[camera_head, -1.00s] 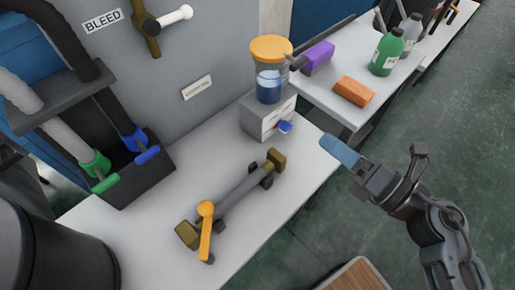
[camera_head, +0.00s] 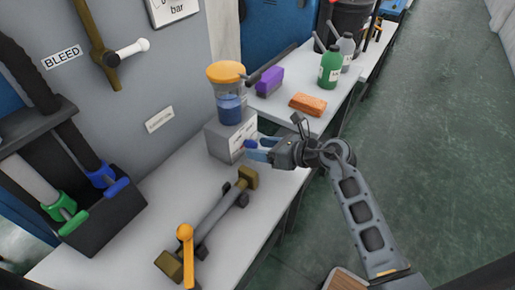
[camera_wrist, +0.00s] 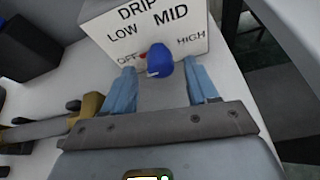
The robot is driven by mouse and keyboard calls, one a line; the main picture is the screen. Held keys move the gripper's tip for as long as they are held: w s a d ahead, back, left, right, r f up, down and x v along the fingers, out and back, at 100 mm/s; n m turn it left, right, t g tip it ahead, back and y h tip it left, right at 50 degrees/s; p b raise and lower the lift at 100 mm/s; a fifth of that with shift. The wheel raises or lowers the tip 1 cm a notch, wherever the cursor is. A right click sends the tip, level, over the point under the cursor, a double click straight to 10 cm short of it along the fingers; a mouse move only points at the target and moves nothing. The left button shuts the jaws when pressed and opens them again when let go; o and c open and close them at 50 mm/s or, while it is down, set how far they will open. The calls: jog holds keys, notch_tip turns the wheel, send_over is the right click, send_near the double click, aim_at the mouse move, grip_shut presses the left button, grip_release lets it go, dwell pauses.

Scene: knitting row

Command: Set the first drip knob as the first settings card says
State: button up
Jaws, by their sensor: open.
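The blue drip knob (camera_wrist: 160,62) is on the front of a white-faced box marked DRIP, OFF, LOW, MID and HIGH (camera_wrist: 150,25). A small white mark shows on the knob's lower left side, toward OFF; a red spot is beside it. My gripper (camera_wrist: 161,88) is open, one blue finger on each side just short of the knob, with no clear contact. In the head view my gripper (camera_head: 258,150) is at the box (camera_head: 228,140), which carries a jar of blue liquid with an orange lid (camera_head: 226,72). A small white card (camera_head: 160,119) is on the grey panel; its text is unreadable.
A pipe with an orange lever (camera_head: 185,232) lies on the white bench (camera_head: 150,215) left of my gripper. A black bin with green and blue-handled hoses (camera_head: 110,215) is farther left. A second table holds a purple block (camera_head: 270,80), an orange block (camera_head: 307,104) and bottles.

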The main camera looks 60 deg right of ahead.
jog(key=shift+w+f, duration=0.25)
jog(key=shift+w, duration=0.35)
jog(key=c, duration=1)
